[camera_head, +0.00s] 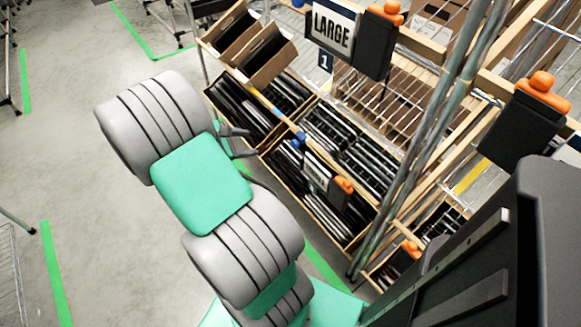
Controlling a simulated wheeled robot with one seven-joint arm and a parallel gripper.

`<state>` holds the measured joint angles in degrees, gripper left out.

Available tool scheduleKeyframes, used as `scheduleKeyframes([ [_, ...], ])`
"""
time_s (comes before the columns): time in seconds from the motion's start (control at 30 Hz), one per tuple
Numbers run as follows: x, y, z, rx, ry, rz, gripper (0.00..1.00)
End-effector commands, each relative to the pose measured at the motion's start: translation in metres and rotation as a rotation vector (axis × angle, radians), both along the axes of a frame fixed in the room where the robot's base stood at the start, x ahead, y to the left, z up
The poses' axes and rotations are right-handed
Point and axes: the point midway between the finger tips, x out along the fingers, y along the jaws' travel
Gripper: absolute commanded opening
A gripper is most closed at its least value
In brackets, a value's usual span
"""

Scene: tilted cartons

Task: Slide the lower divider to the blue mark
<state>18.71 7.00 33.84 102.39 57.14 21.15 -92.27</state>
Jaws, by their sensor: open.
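My gripper (240,142) is at the middle left, with two dark fingers apart and nothing visible between them. It is beside the left end of the lower row of cartons. A black divider with a white label (318,172) and an orange top (344,185) stands at the lower row, right of and below my gripper and apart from it. It looks like the lower divider. A small blue spot (300,138) on the rail, up and left of that divider, looks like the blue mark. The gripper's far side is partly hidden by my arm.
A black divider with a LARGE sign (333,24) hangs above, near a blue "1" tag (326,62). Another orange-topped black divider (516,128) is at right. Tilted cartons (262,55) stand upper left. Metal posts (432,130) cross the right side.

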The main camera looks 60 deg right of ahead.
Motion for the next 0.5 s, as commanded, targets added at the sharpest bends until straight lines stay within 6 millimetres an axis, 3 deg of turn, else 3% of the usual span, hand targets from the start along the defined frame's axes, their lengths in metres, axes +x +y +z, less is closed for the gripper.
scheduleKeyframes([
  [0.03,-0.020,-0.022,-0.043,-0.036,0.151,0.026,0.51],
  [0.1,-0.040,-0.042,-0.054,-0.070,0.331,0.063,0.51],
  [0.23,-0.059,-0.059,-0.058,-0.089,0.493,0.091,0.51],
  [0.5,-0.081,-0.097,-0.073,-0.088,0.503,0.089,0.51],
])
